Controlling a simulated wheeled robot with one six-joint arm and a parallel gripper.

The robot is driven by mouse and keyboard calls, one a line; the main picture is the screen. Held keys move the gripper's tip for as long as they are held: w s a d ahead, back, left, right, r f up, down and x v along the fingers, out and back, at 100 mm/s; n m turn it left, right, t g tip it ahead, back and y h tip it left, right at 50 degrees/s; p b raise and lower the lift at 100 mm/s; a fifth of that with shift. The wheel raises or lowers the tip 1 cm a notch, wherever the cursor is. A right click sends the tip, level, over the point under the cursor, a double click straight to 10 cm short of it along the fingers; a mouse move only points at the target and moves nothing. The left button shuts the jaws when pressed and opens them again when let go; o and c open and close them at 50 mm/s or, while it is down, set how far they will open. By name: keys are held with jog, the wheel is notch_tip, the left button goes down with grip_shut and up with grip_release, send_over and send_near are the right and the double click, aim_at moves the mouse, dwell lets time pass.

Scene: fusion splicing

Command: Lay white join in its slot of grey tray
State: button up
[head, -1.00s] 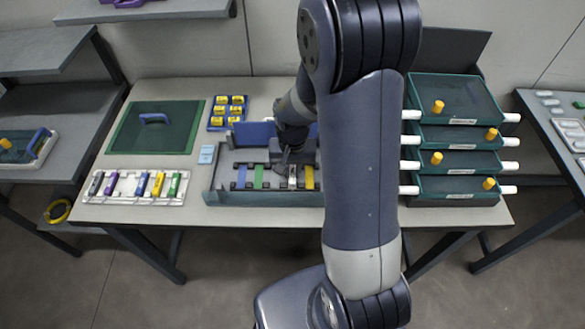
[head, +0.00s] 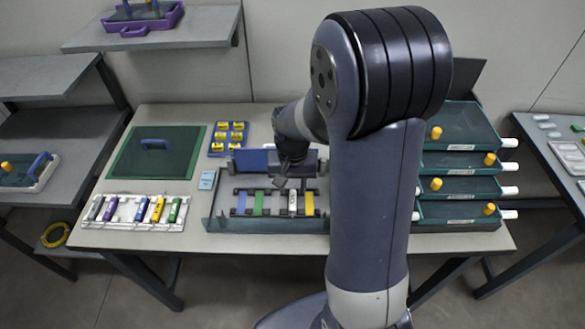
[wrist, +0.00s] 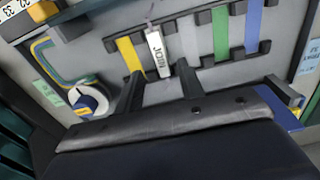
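The grey tray (head: 262,226) stands on the middle table with coloured strips across its dark rails. The white join (head: 292,203) lies in the tray beside the yellow strip. In the head view my gripper (head: 281,184) is over the tray.
A white rack (head: 125,222) of coloured pieces and a green panel (head: 155,165) are left of the tray. A blue holder of yellow blocks (head: 228,138) stands behind. Stacked green trays (head: 460,160) are at the right.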

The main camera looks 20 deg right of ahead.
aim_at(293, 200)
notch_tip(293, 200, up, 7)
dwell(0.3)
notch_tip(293, 200, down, 12)
jog(key=shift+w+r, duration=0.1)
jog(key=shift+r, duration=1.2)
